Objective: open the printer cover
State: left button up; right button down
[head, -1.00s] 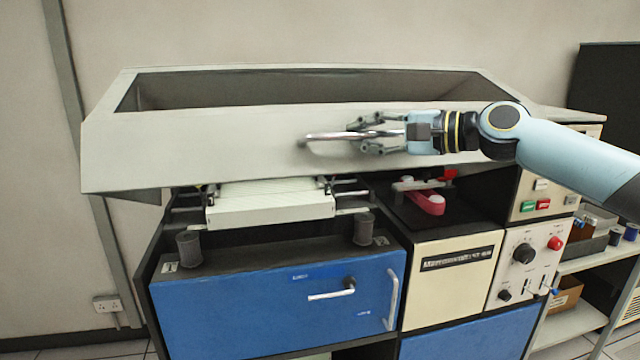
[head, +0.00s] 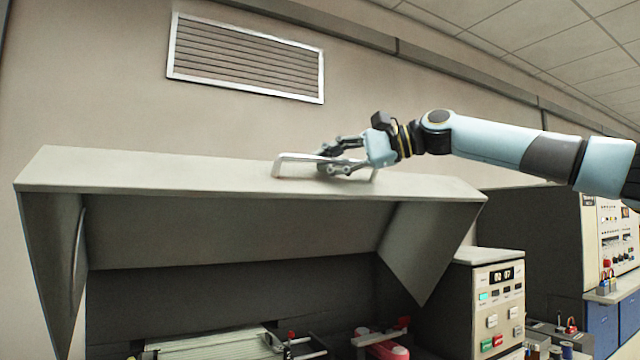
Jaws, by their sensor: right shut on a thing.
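The printer cover (head: 150,172) is a wide grey hood, tilted up high over the printer, with its dark underside showing. A metal bar handle (head: 284,164) stands on its front face, which is now near the top. My right gripper (head: 330,160) is shut on the handle, its arm reaching in from the right. Part of the handle is hidden behind the fingers. The printer mechanism (head: 210,346) with a pale roller part shows under the raised cover, cut off by the lower edge of the view. My left gripper is not in view.
A control panel box (head: 496,300) with buttons and a small display stands right of the opening. A dark cabinet (head: 535,240) and a bench with blue drawers (head: 602,325) are farther right. A wall vent (head: 246,58) is above the cover, with clear space between.

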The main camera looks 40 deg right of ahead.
jog(key=shift+w+r, duration=0.2)
jog(key=shift+r, duration=0.3)
jog(key=c, duration=1.8)
grip_release()
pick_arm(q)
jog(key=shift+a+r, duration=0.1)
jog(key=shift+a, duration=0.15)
pick_arm(e)
jog(key=shift+o, duration=1)
jog(key=shift+s+r, duration=0.1)
jog(key=shift+s, duration=0.15)
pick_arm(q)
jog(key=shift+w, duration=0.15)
pick_arm(e)
jog(key=shift+r, duration=0.1)
notch_tip(320, 180, up, 10)
